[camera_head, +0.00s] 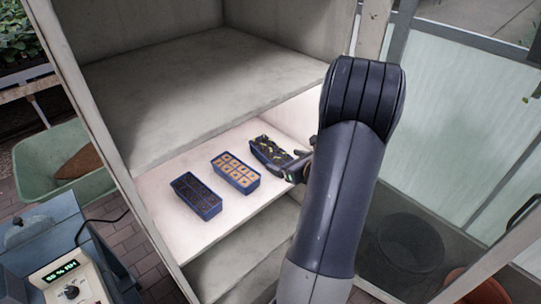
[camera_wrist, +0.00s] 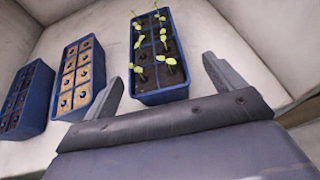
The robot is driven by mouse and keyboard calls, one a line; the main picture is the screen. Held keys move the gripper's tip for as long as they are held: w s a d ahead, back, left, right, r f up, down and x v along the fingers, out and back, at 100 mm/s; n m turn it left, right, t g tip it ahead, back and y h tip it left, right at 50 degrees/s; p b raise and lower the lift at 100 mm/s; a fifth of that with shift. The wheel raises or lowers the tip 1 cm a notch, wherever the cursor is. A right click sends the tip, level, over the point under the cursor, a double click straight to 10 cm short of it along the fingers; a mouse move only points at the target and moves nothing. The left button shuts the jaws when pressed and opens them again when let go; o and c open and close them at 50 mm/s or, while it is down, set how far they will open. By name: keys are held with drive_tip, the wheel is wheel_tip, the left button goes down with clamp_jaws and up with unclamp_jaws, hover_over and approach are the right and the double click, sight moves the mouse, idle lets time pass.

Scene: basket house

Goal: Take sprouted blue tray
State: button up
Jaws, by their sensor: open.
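Three blue trays stand side by side on a lit shelf. The sprouted blue tray (camera_head: 273,152) is the rightmost, with dark soil and small green seedlings; it also shows in the wrist view (camera_wrist: 160,95). My gripper (camera_head: 294,168) is at its near end in the head view, partly hidden by my arm. In the wrist view my gripper (camera_wrist: 165,75) is open, its two fingers apart, with the near end of the sprouted tray between them in the picture. I cannot tell whether the fingers touch it.
A blue tray with tan plugs (camera_head: 236,172) stands in the middle, and a blue tray with dark cells (camera_head: 196,195) at the left. The pale shelf (camera_head: 165,165) is bounded by a right wall and an upper shelf (camera_head: 190,90). A green wheelbarrow (camera_head: 45,165) stands outside, left.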

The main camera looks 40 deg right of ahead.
sight(276, 157)
drive_tip(key=shift+w, duration=0.25)
drive_tip(key=p+x, duration=0.1)
drive_tip(key=x, duration=0.3)
drive_tip(key=shift+w+a+f+p, duration=0.2)
drive_tip(key=shift+w+p, duration=0.15)
drive_tip(key=shift+p, duration=0.05)
drive_tip(key=c, duration=1.2)
